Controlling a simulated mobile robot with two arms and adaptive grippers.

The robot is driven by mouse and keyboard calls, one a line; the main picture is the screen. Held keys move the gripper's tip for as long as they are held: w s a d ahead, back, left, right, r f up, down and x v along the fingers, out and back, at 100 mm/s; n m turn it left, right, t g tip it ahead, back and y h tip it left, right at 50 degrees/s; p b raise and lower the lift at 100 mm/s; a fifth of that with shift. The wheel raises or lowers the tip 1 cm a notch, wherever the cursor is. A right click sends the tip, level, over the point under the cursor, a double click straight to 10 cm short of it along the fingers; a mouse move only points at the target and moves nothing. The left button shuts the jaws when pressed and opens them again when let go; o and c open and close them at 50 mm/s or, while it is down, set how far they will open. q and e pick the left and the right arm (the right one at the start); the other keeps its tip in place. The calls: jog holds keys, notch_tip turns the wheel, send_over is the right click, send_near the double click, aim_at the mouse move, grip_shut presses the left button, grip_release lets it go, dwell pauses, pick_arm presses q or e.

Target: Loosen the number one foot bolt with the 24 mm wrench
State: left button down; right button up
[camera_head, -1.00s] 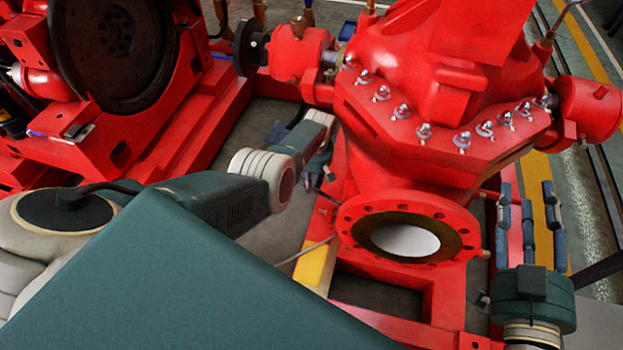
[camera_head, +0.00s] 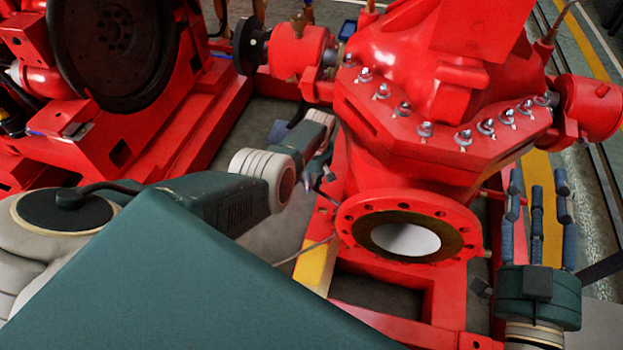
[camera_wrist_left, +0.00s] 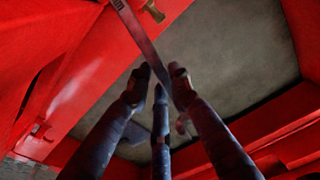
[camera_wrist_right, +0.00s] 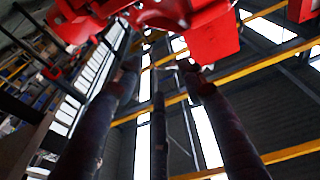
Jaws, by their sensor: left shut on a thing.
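My left gripper (camera_head: 318,178) is low beside the red pump's base in the head view, partly hidden by my own arm. In the left wrist view its fingers (camera_wrist_left: 160,88) are shut on a flat grey wrench (camera_wrist_left: 146,42). The wrench extends up and left, past the picture's top edge. A brass-coloured bolt (camera_wrist_left: 153,10) shows close beside the wrench at the red base; whether the wrench's end is around it cannot be told. My right gripper (camera_head: 540,205) is open and empty to the right of the pump flange. Its fingers (camera_wrist_right: 158,85) also stand apart in the right wrist view.
The red pump (camera_head: 440,110) with its round flange (camera_head: 365,212) fills the middle and right. A red engine frame (camera_head: 170,135) with a dark flywheel (camera_head: 112,50) stands at the left. Grey floor lies between them. Red base walls (camera_wrist_left: 285,115) surround the left gripper.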

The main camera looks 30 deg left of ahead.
pick_arm(q)
jog(key=shift+f, duration=0.2)
pick_arm(e)
jog(key=r, duration=0.1)
jog(key=r+t, duration=0.1)
jog(key=r, duration=0.1)
jog(key=shift+s+a+r+t, duration=0.15)
jog(key=shift+s+r+t, duration=0.05)
jog(key=shift+s+t, duration=0.1)
dwell(0.4)
jog(key=shift+f, duration=0.1)
